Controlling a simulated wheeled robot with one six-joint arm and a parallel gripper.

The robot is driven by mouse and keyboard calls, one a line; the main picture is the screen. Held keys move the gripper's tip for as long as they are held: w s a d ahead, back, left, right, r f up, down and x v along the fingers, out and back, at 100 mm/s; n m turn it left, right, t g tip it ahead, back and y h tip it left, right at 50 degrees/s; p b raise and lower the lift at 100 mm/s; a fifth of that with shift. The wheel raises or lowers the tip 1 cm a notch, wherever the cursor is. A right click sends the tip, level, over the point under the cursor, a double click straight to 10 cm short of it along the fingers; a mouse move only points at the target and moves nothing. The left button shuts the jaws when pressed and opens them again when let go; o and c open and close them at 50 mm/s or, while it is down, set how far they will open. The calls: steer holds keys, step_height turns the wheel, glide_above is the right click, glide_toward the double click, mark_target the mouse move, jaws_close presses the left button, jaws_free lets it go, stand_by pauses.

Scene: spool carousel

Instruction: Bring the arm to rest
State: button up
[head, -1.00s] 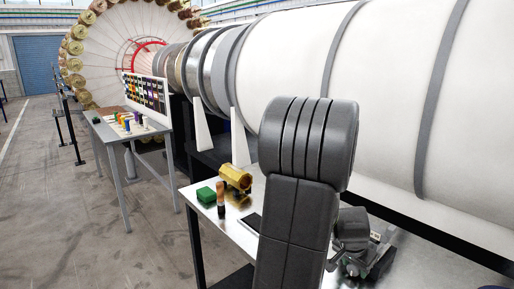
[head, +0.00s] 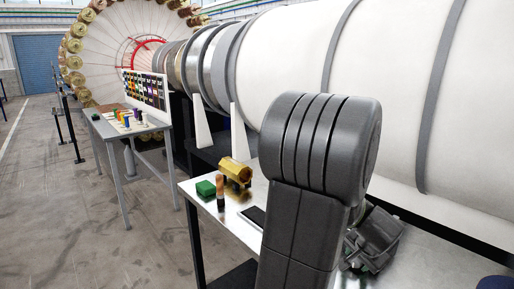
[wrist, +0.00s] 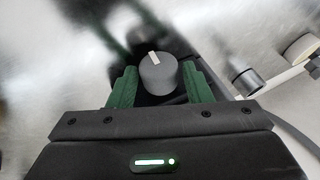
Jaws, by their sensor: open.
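My gripper (wrist: 160,84) is open, with its green fingers apart in the wrist view. A dark grey round knob (wrist: 158,74) with a white mark shows between the fingers; I cannot tell how far below them it is. In the head view my gripper (head: 357,262) is low over the right part of the metal table (head: 207,207), partly behind my own dark arm. The arm is bent, and its big rounded joint stands high in front of the white drum.
A brass-coloured cylinder (head: 236,174), a green block (head: 206,188), a brown-topped upright tool (head: 220,191) and a dark flat pad (head: 252,217) are on the table's left. The large white drum (head: 290,60) runs behind. A grey side table (head: 150,128) stands farther left.

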steer(key=shift+p+v, duration=0.35)
steer(key=shift+v, duration=2.6)
